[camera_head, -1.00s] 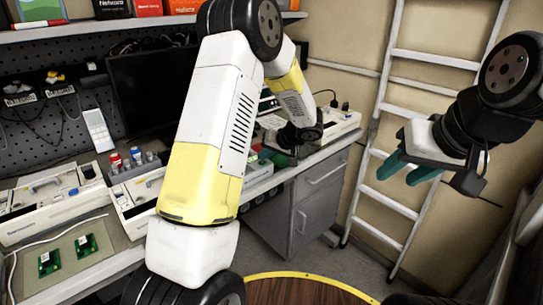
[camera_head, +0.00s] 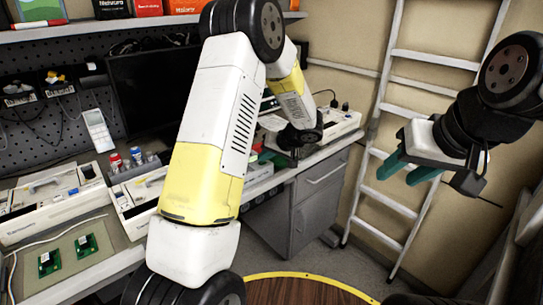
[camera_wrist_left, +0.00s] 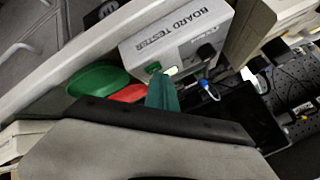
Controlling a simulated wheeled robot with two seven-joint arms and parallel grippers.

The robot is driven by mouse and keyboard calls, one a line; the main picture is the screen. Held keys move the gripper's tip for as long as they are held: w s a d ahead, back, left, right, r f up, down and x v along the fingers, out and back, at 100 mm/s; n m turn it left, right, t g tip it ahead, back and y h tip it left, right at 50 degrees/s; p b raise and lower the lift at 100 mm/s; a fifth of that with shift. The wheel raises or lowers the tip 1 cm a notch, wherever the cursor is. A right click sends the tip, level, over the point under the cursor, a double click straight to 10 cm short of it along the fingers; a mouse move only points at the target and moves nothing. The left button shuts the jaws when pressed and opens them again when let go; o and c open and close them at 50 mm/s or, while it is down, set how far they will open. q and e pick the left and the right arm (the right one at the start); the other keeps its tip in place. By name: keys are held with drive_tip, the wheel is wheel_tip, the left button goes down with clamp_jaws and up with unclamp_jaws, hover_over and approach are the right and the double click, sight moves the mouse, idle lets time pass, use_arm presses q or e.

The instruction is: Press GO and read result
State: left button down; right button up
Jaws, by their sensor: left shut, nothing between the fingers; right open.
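The board tester (camera_wrist_left: 180,35) is a light grey box lettered "BOARD TESTER" in the left wrist view. Its front has a green button (camera_wrist_left: 153,68), a small pale lit window (camera_wrist_left: 171,71) and a black part. Any lettering on the button or reading in the window is too small to read. My left gripper (camera_wrist_left: 162,92) is shut and empty, its teal fingers just in front of the button and window. I cannot tell whether they touch. In the head view my left arm hides most of that spot. My right gripper (camera_head: 408,171) is open and empty, away from the bench.
A green bowl-like thing (camera_wrist_left: 97,78) and a red one (camera_wrist_left: 130,92) lie beside the tester. White pump units (camera_head: 50,205) and green circuit boards (camera_head: 48,262) are on the bench at left. A dark monitor (camera_head: 150,90) stands behind. A ladder (camera_head: 395,130) leans near my right arm.

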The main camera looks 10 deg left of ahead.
sight(264, 165)
use_arm(q)
drive_tip(key=shift+r, duration=0.75)
drive_tip(key=shift+r, duration=2.55)
drive_tip(key=shift+s, duration=0.1)
drive_tip(key=s+a+r+g+h, duration=0.1)
drive_tip(key=s+r+h, duration=0.1)
drive_tip(key=s+r, duration=0.45)
drive_tip(key=s+a+r+h, duration=0.1)
drive_tip(key=s+r+h, duration=0.15)
drive_tip(key=s, duration=0.65)
drive_tip(key=s+d+r+m+t+h, duration=0.1)
drive_tip(key=s+d+r+h, duration=0.1)
drive_tip(key=s, duration=0.6)
drive_tip(key=s+d+r+m+t+h, duration=0.1)
drive_tip(key=s+d+r+m+h, duration=0.1)
drive_tip(key=s, duration=0.7)
drive_tip(key=shift+d+r+h, duration=0.45)
drive_tip(key=shift+d+h, duration=0.3)
drive_tip(key=shift+d, duration=0.2)
